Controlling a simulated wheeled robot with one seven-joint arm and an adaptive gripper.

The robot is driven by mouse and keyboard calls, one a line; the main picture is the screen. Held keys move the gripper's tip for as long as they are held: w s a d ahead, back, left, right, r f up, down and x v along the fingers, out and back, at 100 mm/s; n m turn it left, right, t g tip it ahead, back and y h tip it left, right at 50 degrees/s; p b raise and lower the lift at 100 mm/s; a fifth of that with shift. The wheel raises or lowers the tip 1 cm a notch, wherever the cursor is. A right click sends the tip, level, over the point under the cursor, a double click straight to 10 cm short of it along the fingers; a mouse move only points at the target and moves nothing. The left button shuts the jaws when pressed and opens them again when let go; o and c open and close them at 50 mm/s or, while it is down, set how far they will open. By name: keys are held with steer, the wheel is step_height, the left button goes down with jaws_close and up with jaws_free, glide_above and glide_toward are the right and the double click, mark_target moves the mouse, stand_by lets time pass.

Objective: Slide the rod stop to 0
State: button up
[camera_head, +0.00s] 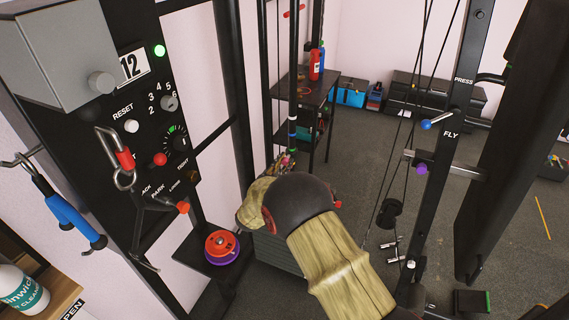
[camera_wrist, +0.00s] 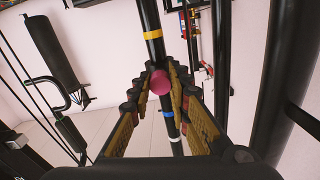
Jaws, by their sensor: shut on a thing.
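The rod stop shows as a pink round knob (camera_wrist: 160,82) on a black upright rod (camera_wrist: 151,40) in the wrist view. My gripper (camera_wrist: 161,92) is shut on this knob, with a finger on each side of it. The rod has a yellow band above the knob and blue and white bands below it. In the head view my gripper (camera_head: 284,161) is at the lower part of the upright rod (camera_head: 293,75), and my own wrist hides most of the stop. I cannot read a 0 mark in either view.
A black control panel (camera_head: 140,100) with knobs and a hanging carabiner stands at the left. A small shelf with red and purple discs (camera_head: 222,246) is below it. A weight-machine upright (camera_head: 440,150) with cables stands at the right. Grey floor lies open behind.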

jaws_close()
step_height(320, 180, down, 8)
steer(key=b, duration=0.2)
steer(key=shift+r+b, duration=0.25)
steer(key=shift+b, duration=0.15)
steer(key=shift+s, duration=0.1)
steer(key=o, duration=0.6)
jaws_free()
steer(key=shift+a+f, duration=0.1)
steer(key=shift+c, duration=0.2)
steer(key=shift+o, duration=1.4)
steer(key=v, duration=1.1)
steer(key=shift+s, duration=0.4)
